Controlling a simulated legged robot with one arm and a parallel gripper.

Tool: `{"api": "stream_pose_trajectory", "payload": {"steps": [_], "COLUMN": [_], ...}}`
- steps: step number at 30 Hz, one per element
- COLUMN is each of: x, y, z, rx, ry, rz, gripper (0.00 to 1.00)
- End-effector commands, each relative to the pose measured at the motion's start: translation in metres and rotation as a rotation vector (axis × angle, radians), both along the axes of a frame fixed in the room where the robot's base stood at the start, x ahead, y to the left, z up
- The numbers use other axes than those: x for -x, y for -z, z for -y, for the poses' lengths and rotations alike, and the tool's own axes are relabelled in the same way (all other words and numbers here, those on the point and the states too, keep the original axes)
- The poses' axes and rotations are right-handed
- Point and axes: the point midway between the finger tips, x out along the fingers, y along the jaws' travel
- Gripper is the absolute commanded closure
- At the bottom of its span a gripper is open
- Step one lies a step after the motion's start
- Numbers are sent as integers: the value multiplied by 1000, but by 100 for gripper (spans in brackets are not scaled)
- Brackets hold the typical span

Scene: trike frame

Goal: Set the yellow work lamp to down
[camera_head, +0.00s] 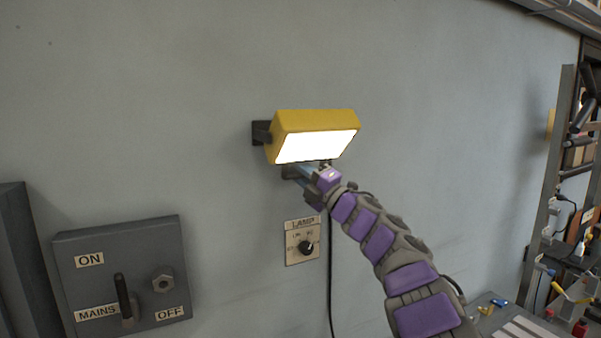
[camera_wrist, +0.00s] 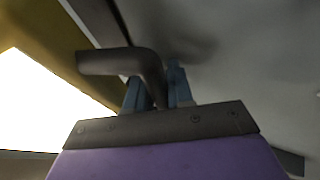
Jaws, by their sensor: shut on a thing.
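The yellow work lamp (camera_head: 316,121) is fixed to the wall by a dark bracket at its left side. Its bright white face is lit and tilts downward and outward. My gripper (camera_head: 292,172) is just below the lamp's lower edge. In the wrist view the lamp's yellow housing and lit face (camera_wrist: 35,100) fill the left side. A dark bent handle (camera_wrist: 125,63) comes from the lamp, and its end runs down between the blue fingers of my gripper (camera_wrist: 157,88). The fingers are shut on this handle. In the head view the handle is mostly hidden.
A LAMP switch plate (camera_head: 302,242) with a black knob is on the wall below, and a black cable (camera_head: 330,275) hangs beside it. A grey mains box (camera_head: 124,275) with a lever is at lower left. A shelf rack (camera_head: 550,185) stands at right. The wall above the lamp is clear.

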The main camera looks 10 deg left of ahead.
Motion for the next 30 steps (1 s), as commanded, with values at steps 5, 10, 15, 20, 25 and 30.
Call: {"api": "stream_pose_trajectory", "payload": {"steps": [5,10,15,20,25,30], "x": [1,1,2,2,2,6], "y": [0,-1,-1,-2,-1,2], "z": [-1,0,0,1,2,8], "rx": [1,1,0,-1,-1,0], "ry": [-2,-2,-2,-1,-1,-1], "rz": [-1,1,1,2,2,0], "gripper": [100,77,61,58,58,58]}}
